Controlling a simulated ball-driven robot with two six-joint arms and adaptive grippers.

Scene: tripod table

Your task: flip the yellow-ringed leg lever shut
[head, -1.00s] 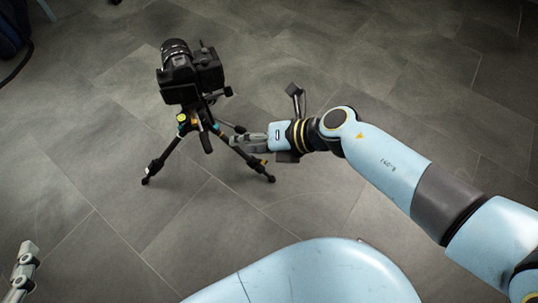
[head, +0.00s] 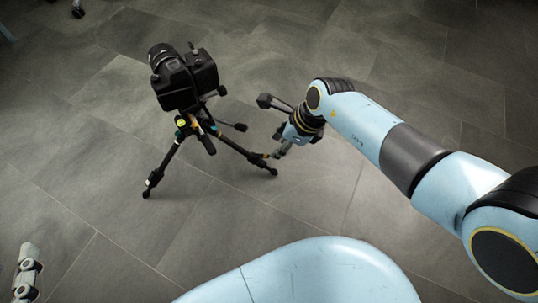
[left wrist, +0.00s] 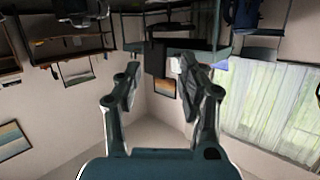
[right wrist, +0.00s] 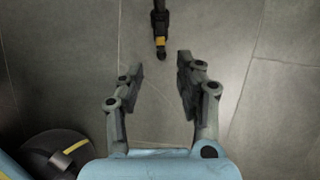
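A black tripod (head: 168,155) stands on the floor with a black camera (head: 185,82) on top. Its right leg (head: 235,148) has a small yellow-orange mark (head: 264,156) low down; the lever itself is too small to make out in the head view. In the right wrist view, a dark leg end (right wrist: 159,18) with a yellow band (right wrist: 161,42) is at the top, just beyond the fingertips. My right gripper (right wrist: 160,65) is open and empty; in the head view it (head: 279,152) points down beside that leg's lower end. My left gripper (left wrist: 158,68) is open and empty, far from the tripod.
Grey tiled floor (head: 330,200) is clear around the tripod. My pale blue body is at the bottom of the head view. The left wrist view shows a room with shelves, a picture (left wrist: 165,87) and a curtained window (left wrist: 262,100).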

